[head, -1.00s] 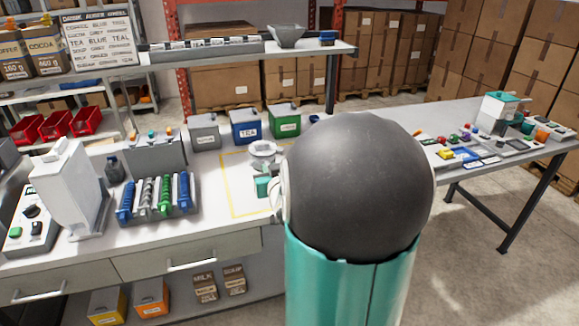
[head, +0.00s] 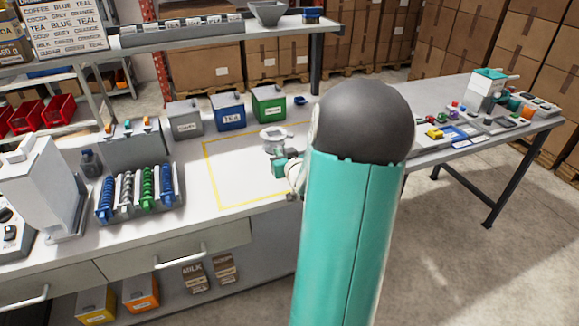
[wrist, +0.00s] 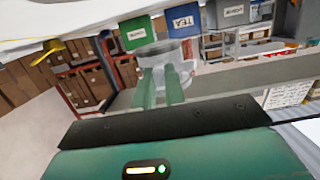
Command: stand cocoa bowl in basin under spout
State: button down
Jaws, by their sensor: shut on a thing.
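My gripper (head: 284,163) is over the right part of the workbench, in front of the coloured bins. Its two teal fingers (wrist: 160,92) are shut on a pale grey bowl (wrist: 166,62), which looks upside down in the tilted wrist view. In the head view the bowl (head: 273,139) shows a round, open top and appears just above the bench; its exact height is hard to tell. No label shows on it. A tall white machine (head: 42,185) stands at the left of the bench. I cannot make out a spout or a basin clearly.
A yellow outline (head: 217,172) marks bare bench beside the bowl. Grey, blue TEA (head: 228,111) and green (head: 268,103) bins stand behind. A rack of coloured coils (head: 140,190) is to the left. A second table (head: 470,145) with small items is at right.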

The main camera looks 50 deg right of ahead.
jog(key=d+f, duration=0.1)
jog(key=f, duration=0.1)
jog(key=d+f, duration=0.2)
jog(key=shift+s+d+f, duration=0.15)
jog(key=shift+s+d, duration=0.05)
jog(key=shift+d, duration=0.05)
jog(key=shift+f, duration=1.45)
jog(key=c, duration=1.5)
grip_release()
jog(key=shift+f, duration=0.15)
jog(key=shift+o, duration=0.2)
jog(key=shift+s+r, duration=0.15)
jog(key=shift+r, duration=0.05)
jog(key=v, duration=1.1)
jog(key=shift+s+a, duration=0.25)
jog(key=shift+a, duration=0.05)
